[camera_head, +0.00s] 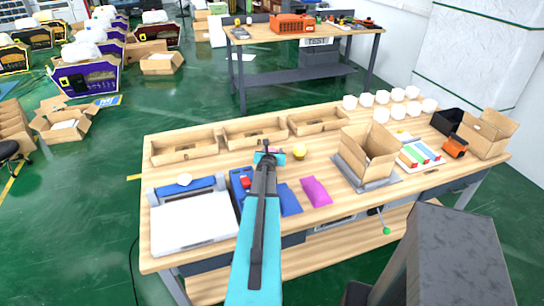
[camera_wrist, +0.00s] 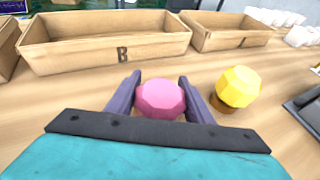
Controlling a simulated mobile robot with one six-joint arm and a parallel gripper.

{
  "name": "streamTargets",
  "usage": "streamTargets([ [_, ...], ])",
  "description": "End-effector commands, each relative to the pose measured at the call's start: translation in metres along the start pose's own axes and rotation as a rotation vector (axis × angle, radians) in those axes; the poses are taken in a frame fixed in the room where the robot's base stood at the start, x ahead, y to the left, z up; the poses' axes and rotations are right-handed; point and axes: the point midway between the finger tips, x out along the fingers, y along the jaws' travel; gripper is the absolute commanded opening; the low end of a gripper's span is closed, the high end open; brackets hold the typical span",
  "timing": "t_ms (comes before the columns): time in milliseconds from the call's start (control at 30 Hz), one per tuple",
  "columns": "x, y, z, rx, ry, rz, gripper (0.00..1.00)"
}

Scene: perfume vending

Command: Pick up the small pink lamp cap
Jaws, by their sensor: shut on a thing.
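The small pink lamp cap (camera_wrist: 161,98) sits between the two dark fingers of my gripper (camera_wrist: 160,102) in the wrist view. The fingers touch it at its left and right sides, and the gripper is shut on it. Its lower part is hidden by my gripper's body. I cannot tell whether the cap touches the table.
A yellow cap (camera_wrist: 239,86) on a brown base stands close to the right of my gripper. Tray B (camera_wrist: 105,40) lies just beyond, with another wooden tray (camera_wrist: 232,32) to its right. An open cardboard box (camera_head: 369,154), white caps (camera_head: 381,115) and a magenta packet (camera_head: 316,191) are further right.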

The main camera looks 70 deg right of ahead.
Motion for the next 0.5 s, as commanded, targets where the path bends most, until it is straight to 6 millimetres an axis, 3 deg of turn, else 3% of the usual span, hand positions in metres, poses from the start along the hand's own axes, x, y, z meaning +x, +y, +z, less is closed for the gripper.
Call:
streamTargets([
  [267,-0.001,0.0,0.003,0.0,0.0,0.0,0.24],
  [500,-0.008,0.0,0.018,0.0,-0.001,0.0,0.24],
])
